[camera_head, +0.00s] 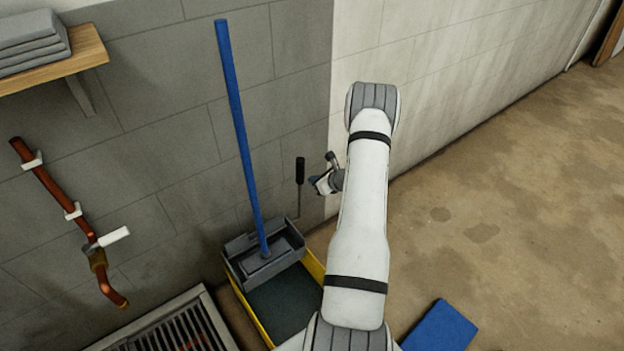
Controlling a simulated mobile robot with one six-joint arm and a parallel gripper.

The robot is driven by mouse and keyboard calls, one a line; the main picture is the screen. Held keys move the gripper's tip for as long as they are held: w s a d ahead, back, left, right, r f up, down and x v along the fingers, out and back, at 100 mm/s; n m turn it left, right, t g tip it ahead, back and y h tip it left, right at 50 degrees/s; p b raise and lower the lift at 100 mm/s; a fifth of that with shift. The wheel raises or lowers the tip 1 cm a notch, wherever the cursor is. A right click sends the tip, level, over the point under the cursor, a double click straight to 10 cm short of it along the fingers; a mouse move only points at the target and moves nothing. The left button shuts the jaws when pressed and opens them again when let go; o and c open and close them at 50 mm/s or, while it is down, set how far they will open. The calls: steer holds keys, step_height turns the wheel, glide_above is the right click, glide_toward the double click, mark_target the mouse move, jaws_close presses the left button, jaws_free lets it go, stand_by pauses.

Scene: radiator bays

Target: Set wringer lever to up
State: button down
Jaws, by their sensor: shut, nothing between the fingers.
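The wringer lever (300,172) is a thin rod with a black grip. It stands roughly upright at the right side of the grey wringer (238,251). The wringer sits on a yellow mop bucket (313,266). My gripper (317,183) is small in the view, just right of the lever's grip, with a narrow gap between them in the picture. It is shut and holds nothing. I cannot tell its depth relative to the lever. My arm hides part of the bucket's right side.
A blue mop handle (240,130) leans up from the wringer. A copper pipe with a white-handled valve (115,236) is on the wall at left, above a floor grate (185,325). A shelf (60,72) holds folded grey cloths. A blue object (440,328) lies on open floor at right.

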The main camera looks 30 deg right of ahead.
steer(key=r+v, duration=0.1)
steer(key=v, duration=1)
steer(key=s+a+r+n+g+y+p, duration=0.2)
steer(key=a+r+n+g+y+p, duration=0.3)
steer(key=a+r+n, duration=1.5)
steer(key=s+a+r+n+g+h+p, duration=0.1)
steer(key=s+a+r+n+h+p, duration=0.1)
steer(key=s+a+r+n, duration=0.4)
steer(key=s+a+r+n+g+h+p, duration=0.2)
steer(key=s+a+r+n+h, duration=0.3)
steer(key=s+r, duration=0.6)
steer(key=s+a+n, duration=0.2)
steer(key=a, duration=0.1)
steer(key=shift+s+g+p, duration=0.25)
steer(key=shift+g+p, duration=0.05)
steer(key=shift+p, duration=0.1)
